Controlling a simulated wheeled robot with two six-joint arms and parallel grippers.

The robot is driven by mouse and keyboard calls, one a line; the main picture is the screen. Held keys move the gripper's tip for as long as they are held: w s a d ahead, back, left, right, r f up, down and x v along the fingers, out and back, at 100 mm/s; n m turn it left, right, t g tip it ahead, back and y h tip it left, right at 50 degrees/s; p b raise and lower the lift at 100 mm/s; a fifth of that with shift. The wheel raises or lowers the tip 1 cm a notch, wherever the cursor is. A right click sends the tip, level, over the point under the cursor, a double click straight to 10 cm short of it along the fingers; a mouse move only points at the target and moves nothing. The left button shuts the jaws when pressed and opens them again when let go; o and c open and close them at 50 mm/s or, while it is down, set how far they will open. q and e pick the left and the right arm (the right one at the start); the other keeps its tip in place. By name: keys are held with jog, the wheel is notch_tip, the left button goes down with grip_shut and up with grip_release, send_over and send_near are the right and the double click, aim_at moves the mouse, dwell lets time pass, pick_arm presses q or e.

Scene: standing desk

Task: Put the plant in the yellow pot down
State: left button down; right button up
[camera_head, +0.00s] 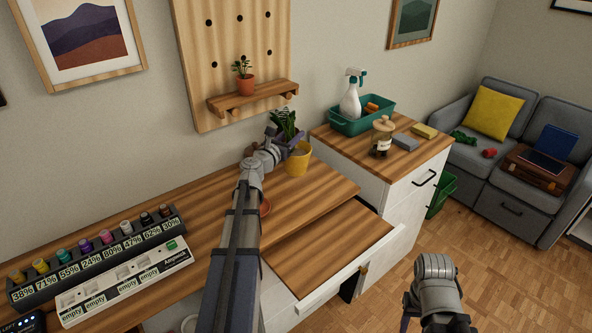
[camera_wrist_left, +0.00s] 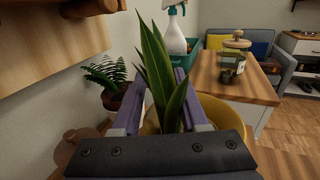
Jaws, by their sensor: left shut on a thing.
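The plant in the yellow pot has long pointed green leaves (camera_wrist_left: 160,70), and its yellow pot (camera_head: 298,162) is upright over the back right part of the wooden desk (camera_head: 215,205). My left gripper (camera_head: 271,143) is shut on this plant, coming from the left. In the left wrist view its purple fingers (camera_wrist_left: 160,112) lie on either side of the leaves, and the yellow pot (camera_wrist_left: 233,112) is partly hidden behind the gripper. I cannot tell whether the pot's base touches the desk. My right arm shows at the lower right of the head view; its fingertips are mostly cut off.
A fern (camera_wrist_left: 108,75) in a dark pot stands near the wall. A shelf (camera_head: 250,97) with a small potted plant hangs above. A cabinet (camera_head: 350,160) with a green bin (camera_head: 345,123), spray bottle (camera_head: 350,100) and jar (camera_head: 382,138) stands right. A bottle rack (camera_head: 95,258) occupies the desk's left.

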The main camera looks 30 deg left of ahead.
pick_arm(q)
notch_tip(320, 180, down, 9)
jog(key=b, duration=0.7)
jog(key=shift+r+b, duration=0.2)
jog(key=shift+b, duration=0.1)
jog(key=c, duration=0.9)
grip_release()
jog(key=o, duration=0.5)
jog(key=s, duration=1.2)
